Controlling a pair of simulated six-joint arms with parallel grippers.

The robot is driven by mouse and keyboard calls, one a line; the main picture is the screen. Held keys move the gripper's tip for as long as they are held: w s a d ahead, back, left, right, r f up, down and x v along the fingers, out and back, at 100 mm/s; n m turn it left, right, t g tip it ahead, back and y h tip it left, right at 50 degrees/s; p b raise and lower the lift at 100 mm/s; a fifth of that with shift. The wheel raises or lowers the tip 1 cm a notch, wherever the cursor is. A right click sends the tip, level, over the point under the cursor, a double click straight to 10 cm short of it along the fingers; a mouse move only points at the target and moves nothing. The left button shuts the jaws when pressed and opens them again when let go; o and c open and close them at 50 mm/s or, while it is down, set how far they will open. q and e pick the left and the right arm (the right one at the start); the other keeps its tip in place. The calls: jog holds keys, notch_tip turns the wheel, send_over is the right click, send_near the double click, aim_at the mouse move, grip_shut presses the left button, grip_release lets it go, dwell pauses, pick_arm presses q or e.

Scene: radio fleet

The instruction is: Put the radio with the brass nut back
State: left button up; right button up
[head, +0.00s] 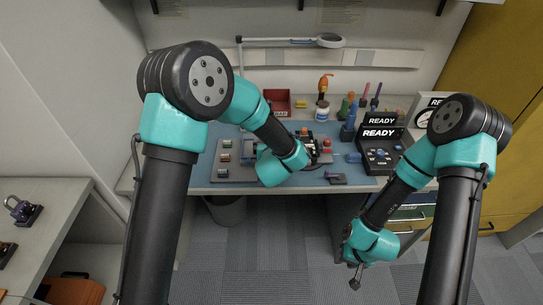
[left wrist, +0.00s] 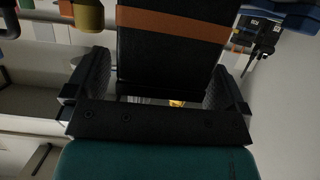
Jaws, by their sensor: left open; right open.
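My left gripper (left wrist: 156,82) is open in the left wrist view, with one dark finger on each side of a black body with an orange band (left wrist: 172,22). I cannot tell whether the fingers touch it or whether it is a radio. A brass-coloured cylinder (left wrist: 88,18) shows beside it at the top left; I cannot tell if it is the brass nut. In the head view my left wrist hides its gripper and part of the bench things. My right gripper (head: 355,281) is open and empty, hanging low in front of the bench.
The blue bench mat (head: 310,183) carries a grey panel with small items (head: 226,158), a red bin (head: 277,100), a bottle (head: 322,110) and a black console reading READY (head: 380,150). A lamp (head: 330,40) hangs above. A side desk (head: 60,200) stands at left.

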pick_arm(q)
jog(key=shift+c, duration=0.5)
jog(key=c, duration=1.5)
jog(key=shift+r, duration=0.1)
jog(key=shift+r, duration=1.55)
jog(key=shift+s+r, duration=0.1)
jog(key=shift+r, duration=0.1)
jog(key=s+r, duration=0.1)
jog(key=s, duration=1.4)
jog(key=shift+s+d+r, duration=0.15)
jog(key=shift+s+d, duration=0.25)
jog(key=shift+d, duration=0.05)
